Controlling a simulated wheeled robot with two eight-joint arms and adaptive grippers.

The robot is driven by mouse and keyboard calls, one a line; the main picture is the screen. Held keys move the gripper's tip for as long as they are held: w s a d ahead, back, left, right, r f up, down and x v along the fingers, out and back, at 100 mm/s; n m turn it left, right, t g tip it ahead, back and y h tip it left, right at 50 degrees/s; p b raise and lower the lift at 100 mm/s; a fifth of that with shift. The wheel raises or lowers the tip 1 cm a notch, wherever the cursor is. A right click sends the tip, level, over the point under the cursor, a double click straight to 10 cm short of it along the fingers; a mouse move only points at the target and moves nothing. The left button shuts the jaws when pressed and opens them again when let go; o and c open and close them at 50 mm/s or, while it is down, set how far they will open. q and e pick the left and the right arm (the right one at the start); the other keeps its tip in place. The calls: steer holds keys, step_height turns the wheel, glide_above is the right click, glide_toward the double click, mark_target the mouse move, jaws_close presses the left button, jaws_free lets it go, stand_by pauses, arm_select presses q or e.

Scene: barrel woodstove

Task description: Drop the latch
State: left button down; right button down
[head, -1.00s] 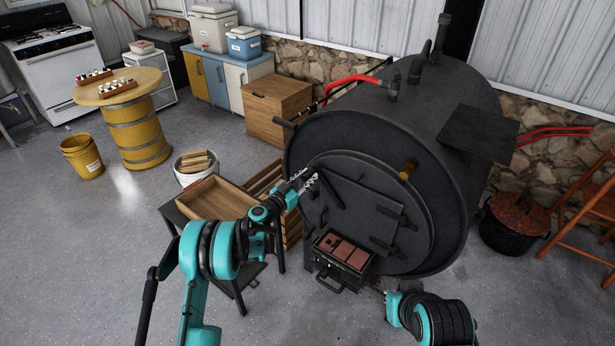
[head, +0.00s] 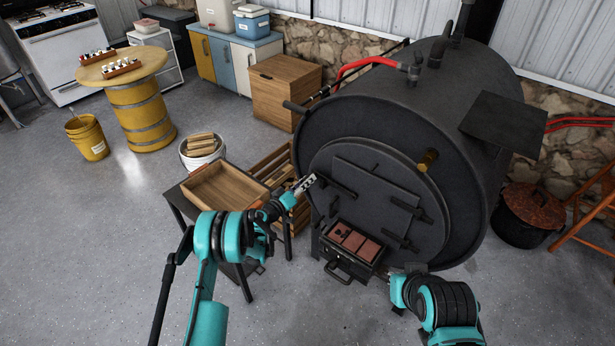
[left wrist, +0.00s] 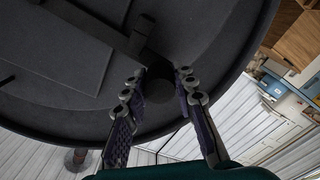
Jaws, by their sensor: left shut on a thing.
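The latch (head: 338,188) is a dark bar on the left side of the round stove door (head: 375,195). It slants down to the right, roughly in line with the door's other bars. My left gripper (head: 311,181) is at its left, outer end. In the left wrist view my left gripper (left wrist: 161,78) has its two fingers on either side of the latch's dark round end (left wrist: 158,88), shut on it. The latch bar runs from there to the upper left over the door panel. My right arm shows at lower right; its fingers are not visible.
Below the door, an open ash drawer (head: 352,243) with reddish bricks juts out. A side table with a wooden tray (head: 225,193) stands close to my left arm. A log bucket (head: 202,150) stands behind it. A dark pot (head: 528,215) is at right.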

arm_select(q)
steer(key=shift+f+n, duration=0.6)
steer(key=shift+f, duration=0.15)
steer(key=c, duration=1.2)
jaws_free()
steer(key=shift+f, duration=0.15)
steer(key=shift+s, duration=0.1)
steer(key=v, duration=0.7)
steer(key=shift+s+a, duration=0.1)
steer(key=shift+a, duration=0.05)
